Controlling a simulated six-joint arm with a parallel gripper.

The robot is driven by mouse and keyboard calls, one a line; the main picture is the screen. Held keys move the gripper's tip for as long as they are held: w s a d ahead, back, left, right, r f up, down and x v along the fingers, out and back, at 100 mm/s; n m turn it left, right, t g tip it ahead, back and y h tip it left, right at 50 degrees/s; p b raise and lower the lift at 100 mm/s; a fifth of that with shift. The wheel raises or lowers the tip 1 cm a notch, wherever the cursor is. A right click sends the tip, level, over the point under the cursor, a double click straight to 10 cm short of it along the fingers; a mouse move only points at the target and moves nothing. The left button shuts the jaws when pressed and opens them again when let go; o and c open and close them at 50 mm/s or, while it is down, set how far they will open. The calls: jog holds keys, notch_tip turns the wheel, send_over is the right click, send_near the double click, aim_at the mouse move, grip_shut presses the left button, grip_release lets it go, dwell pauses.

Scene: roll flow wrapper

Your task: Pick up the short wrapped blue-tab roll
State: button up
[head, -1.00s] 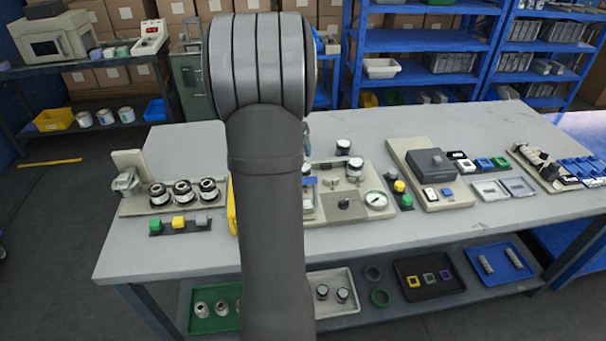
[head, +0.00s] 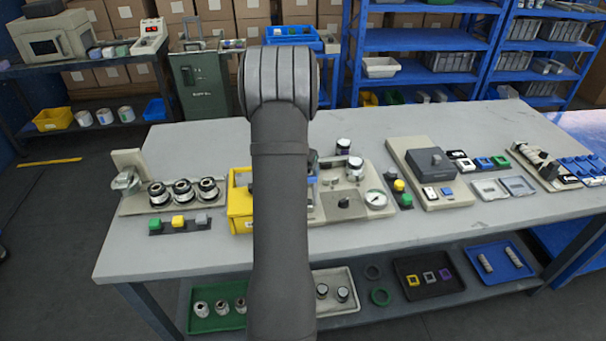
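I cannot pick out a short wrapped roll with a blue tab for certain. Two small grey rolls, one at left (head: 485,263) and one at right (head: 514,257), lie in a blue tray (head: 522,272) on the lower shelf; no blue tab can be made out on them. Blue pieces (head: 592,166) lie at the bench's right end, too small to identify. My arm stands upright in the middle of the head view, and my gripper is hidden behind it. The arm covers part of a yellow-fronted machine (head: 240,208) on the bench.
The grey bench (head: 150,250) carries a unit with a gauge (head: 375,200), a dark box on a beige base (head: 430,163) and several black-and-silver cylinders (head: 183,193) at left. Lower-shelf trays are green (head: 205,323), pale (head: 335,309) and black (head: 445,292). The bench's front strip is mostly clear.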

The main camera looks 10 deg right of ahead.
jog(key=shift+f, duration=0.1)
jog(key=c, duration=1.1)
